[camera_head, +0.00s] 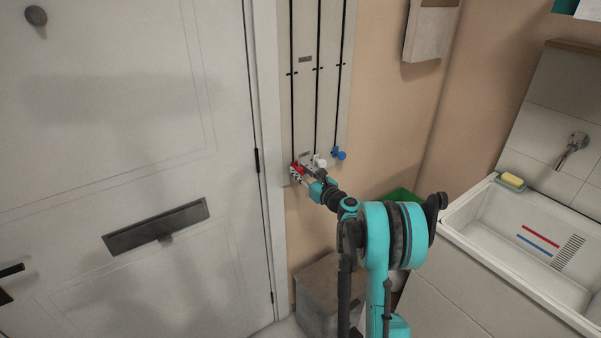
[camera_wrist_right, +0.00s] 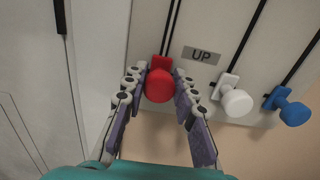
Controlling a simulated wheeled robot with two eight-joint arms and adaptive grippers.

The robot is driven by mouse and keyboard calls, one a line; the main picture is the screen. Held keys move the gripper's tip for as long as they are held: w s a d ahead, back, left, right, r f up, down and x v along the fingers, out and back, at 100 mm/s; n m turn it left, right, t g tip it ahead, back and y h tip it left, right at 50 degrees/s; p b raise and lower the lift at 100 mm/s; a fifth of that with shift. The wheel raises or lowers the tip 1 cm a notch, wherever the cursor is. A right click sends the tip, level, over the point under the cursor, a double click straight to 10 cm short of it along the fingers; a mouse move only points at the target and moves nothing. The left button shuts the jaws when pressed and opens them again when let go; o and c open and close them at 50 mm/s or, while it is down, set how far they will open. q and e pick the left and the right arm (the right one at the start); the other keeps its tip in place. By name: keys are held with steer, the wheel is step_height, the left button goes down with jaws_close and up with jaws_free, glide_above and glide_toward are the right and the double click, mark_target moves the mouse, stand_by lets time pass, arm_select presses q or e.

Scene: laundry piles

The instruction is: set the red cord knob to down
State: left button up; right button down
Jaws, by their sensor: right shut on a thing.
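The red cord knob (camera_head: 296,169) is at the lower end of the left cord on a pale wall board (camera_head: 328,100). In the right wrist view the red knob (camera_wrist_right: 159,85) sits between the two fingers of my right gripper (camera_wrist_right: 158,74), which is shut on it. In the head view my right gripper (camera_head: 304,174) reaches it from the lower right and partly hides it. My left gripper is not in view.
A white knob (camera_wrist_right: 237,102) and a blue knob (camera_wrist_right: 294,113) hang on cords close to the right. A door (camera_head: 110,120) stands left of the board. A grey box (camera_head: 318,290) is below, and a sink (camera_head: 470,215) with a sponge is at the right.

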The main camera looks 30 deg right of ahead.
step_height(320, 180, up, 44)
steer(key=p, duration=2.5)
steer(key=shift+w+f+p, duration=0.1)
steer(key=shift+f+p, duration=0.15)
steer(key=shift+p, duration=0.1)
steer(key=c, duration=2.2)
jaws_free()
steer(key=shift+w+d+f, duration=0.1)
steer(key=shift+d+f, duration=0.05)
steer(key=shift+f, duration=0.15)
steer(key=o, duration=1)
steer(key=shift+s+b, duration=0.25)
steer(key=shift+b, duration=0.15)
steer(key=shift+w+f, duration=0.1)
